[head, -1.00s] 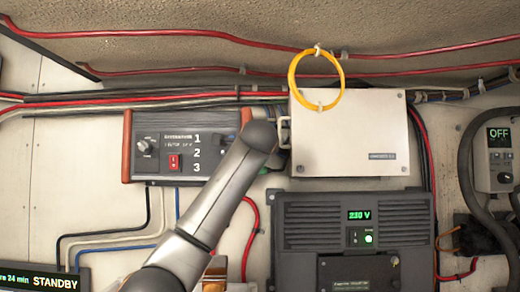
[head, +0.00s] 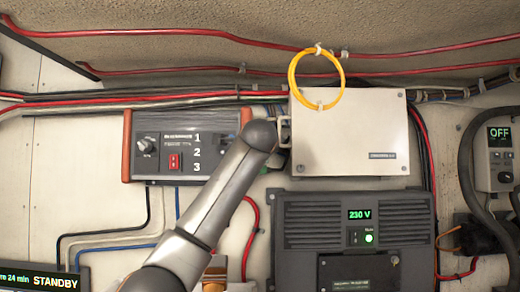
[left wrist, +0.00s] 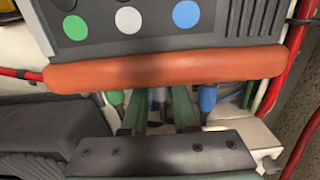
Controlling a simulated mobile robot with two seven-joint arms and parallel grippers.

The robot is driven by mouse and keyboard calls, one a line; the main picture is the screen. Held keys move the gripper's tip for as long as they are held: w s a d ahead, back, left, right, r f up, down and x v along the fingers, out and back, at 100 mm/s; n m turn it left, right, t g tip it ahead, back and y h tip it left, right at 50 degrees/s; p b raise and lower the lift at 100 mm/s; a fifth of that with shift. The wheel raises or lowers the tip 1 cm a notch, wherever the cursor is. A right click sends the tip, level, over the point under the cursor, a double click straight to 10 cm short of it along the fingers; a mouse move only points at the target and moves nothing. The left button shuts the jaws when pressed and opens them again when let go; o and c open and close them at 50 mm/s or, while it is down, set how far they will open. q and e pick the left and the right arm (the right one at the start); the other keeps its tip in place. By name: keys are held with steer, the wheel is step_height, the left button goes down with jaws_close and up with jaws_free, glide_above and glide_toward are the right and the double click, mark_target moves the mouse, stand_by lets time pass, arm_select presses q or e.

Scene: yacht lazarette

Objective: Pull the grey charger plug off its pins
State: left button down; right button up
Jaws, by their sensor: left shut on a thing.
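The charger unit (head: 185,143) is a dark box with orange-red end strips, a red switch and the numbers 1, 2, 3. In the left wrist view its end strip (left wrist: 165,72) runs across, with green, white and blue dots on the panel above. Below the strip are a green plug (left wrist: 116,98), the grey plug (left wrist: 160,97) and a blue plug (left wrist: 208,97). My left gripper (left wrist: 160,115) has one finger on each side of the grey plug and is shut on it. The pins are hidden. In the head view my arm covers the plugs.
Red cables (head: 250,235) and a yellow loop (head: 316,80) are nearby.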

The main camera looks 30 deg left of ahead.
arm_select(q)
steer(key=shift+w+d, duration=0.3)
steer(key=shift+d, duration=0.2)
steer(key=shift+w+d, duration=0.25)
steer(key=shift+d, duration=0.25)
stand_by(0.8)
steer(key=c, duration=0.9)
jaws_free()
